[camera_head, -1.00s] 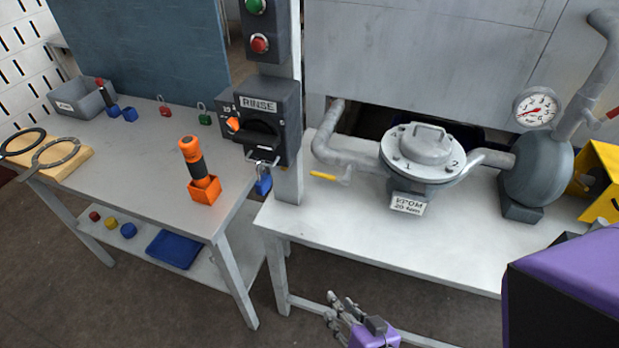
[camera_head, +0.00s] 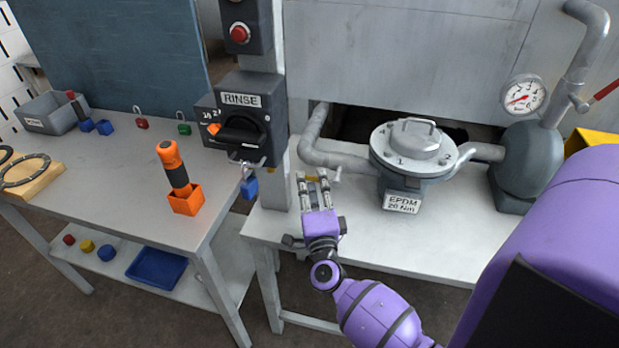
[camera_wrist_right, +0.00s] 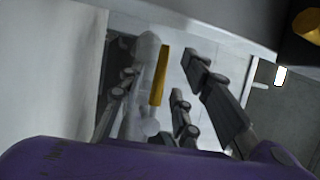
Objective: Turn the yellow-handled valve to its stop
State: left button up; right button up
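The yellow valve handle (camera_wrist_right: 160,76) shows in the right wrist view, appearing between the two fingers of my right gripper (camera_wrist_right: 165,85), with a gap on both sides. In the head view the right gripper (camera_head: 314,182) is over the front table, just below the grey pipe, and mostly covers the handle. Its fingers are apart and hold nothing. I cannot tell how deep the handle lies between the fingers. The valve sits on the grey pipe (camera_head: 335,155) that leads to the round flanged housing (camera_head: 403,166). My left gripper is not in view.
A grey post with the RINSE switch box (camera_head: 243,118) stands left of the right gripper. The housing with its EPDM label (camera_head: 402,203) and a pressure gauge (camera_head: 524,96) are to the right. The left table (camera_head: 110,175) holds an orange-handled tool (camera_head: 173,165).

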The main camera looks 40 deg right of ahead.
jog(key=shift+x, duration=1.25)
grip_shut()
